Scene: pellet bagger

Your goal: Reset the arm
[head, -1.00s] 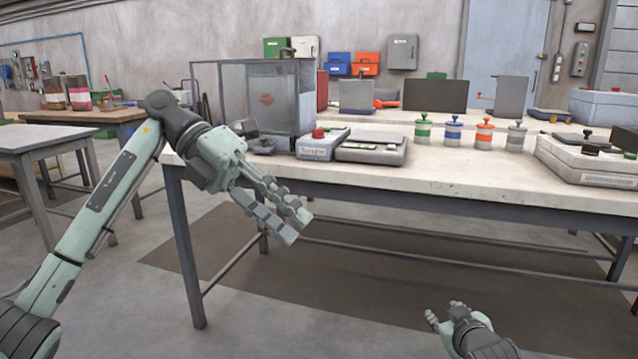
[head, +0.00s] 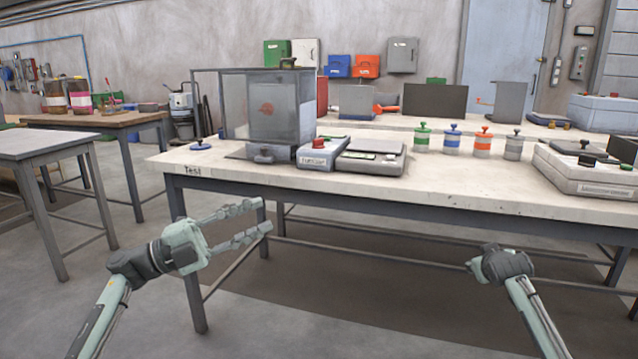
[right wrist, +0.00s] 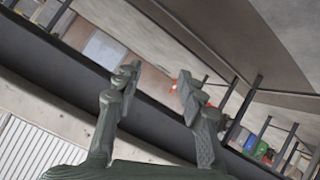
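My left gripper (head: 264,217) hangs in front of the table's left end, below the tabletop. Its two fingers point right and are apart, with nothing between them. My right gripper (head: 480,266) is low in front of the table's right half, and its fingers are mostly hidden in the head view. In the right wrist view its two fingers (right wrist: 157,82) stand apart with nothing between them. Both grippers are clear of the objects on the table.
The worktable (head: 440,198) carries a clear-walled machine (head: 283,108), a grey scale (head: 368,160), several banded canisters with knobs (head: 452,138) and a control box (head: 590,175). A blue-knobbed disc (head: 201,146) lies at its left end. The floor before the table is free.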

